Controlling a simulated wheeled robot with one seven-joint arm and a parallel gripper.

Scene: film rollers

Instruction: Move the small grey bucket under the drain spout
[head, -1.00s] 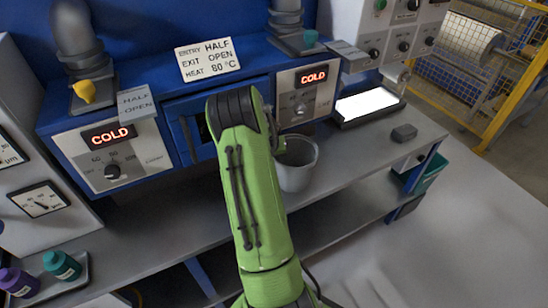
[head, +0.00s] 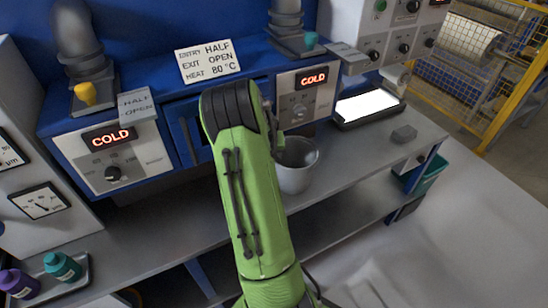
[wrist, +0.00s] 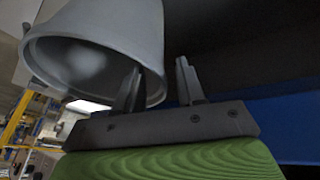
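The small grey bucket (head: 297,178) stands upright on the grey bench, in front of the right-hand COLD panel, just right of my arm. In the wrist view the bucket (wrist: 95,40) fills the upper left, its rim close to my gripper (wrist: 160,65). My fingers are apart. One finger overlaps the bucket's rim in the picture and the other is to the right of the bucket's edge, with a dark gap showing between. Whether either finger touches the bucket I cannot tell. My arm hides most of the gripper in the head view. I cannot make out a drain spout.
Bottles (head: 62,266) sit on a tray at lower left.

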